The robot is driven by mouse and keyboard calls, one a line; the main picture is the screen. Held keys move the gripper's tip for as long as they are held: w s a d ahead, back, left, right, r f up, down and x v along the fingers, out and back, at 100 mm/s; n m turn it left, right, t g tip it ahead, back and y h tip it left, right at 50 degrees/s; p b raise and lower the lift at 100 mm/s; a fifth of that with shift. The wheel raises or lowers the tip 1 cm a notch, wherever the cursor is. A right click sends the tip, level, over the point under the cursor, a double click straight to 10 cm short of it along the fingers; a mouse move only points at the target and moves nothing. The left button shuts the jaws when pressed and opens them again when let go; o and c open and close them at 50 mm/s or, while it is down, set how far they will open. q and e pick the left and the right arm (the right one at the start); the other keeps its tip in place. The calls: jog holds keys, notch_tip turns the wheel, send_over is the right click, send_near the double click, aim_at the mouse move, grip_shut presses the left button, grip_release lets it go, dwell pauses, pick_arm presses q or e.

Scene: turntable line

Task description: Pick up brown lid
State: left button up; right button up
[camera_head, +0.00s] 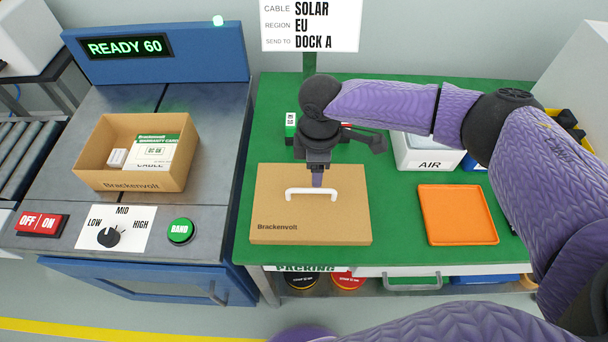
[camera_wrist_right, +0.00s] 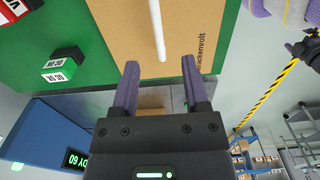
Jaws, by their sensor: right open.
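The brown lid (camera_head: 330,222), marked Brackenvolt, lies flat on the green table in the head view. A white bar handle (camera_head: 312,191) stands up from its middle. My right gripper (camera_head: 317,182) points down at the handle, just above or beside it. In the right wrist view my right gripper (camera_wrist_right: 160,68) has its two fingers apart. The handle (camera_wrist_right: 157,30) shows in line with the gap between them, against the brown lid (camera_wrist_right: 115,25). I cannot tell whether the fingers touch it. My left gripper is not in view.
An open Brackenvolt box (camera_head: 130,186) with a warranty card and a small white box sits on the scale at left. An orange tray (camera_head: 457,215) and a white AIR bin (camera_head: 425,152) stand right of the lid. Small stamp blocks (camera_head: 290,126) stand behind it.

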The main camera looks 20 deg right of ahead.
aim_at(312, 191)
jog(key=f+b, duration=0.1)
jog(key=f, duration=0.1)
jog(key=f+b, duration=0.1)
jog(key=f, duration=0.2)
jog(key=shift+s+a+f, duration=0.1)
jog(key=shift+s+f, duration=0.1)
jog(key=f+b, duration=0.2)
jog(key=f, duration=0.1)
jog(key=w+f, duration=0.1)
jog(key=shift+a+f+b, duration=0.15)
jog(key=shift+a+b, duration=0.1)
jog(key=shift+b, duration=0.15)
jog(key=c, duration=0.7)
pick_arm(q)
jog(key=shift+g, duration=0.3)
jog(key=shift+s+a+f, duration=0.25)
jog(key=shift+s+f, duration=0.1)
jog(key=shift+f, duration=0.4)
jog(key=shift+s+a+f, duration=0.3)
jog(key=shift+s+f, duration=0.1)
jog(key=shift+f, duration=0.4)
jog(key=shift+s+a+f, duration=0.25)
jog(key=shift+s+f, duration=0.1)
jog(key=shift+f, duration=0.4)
pick_arm(e)
grip_shut()
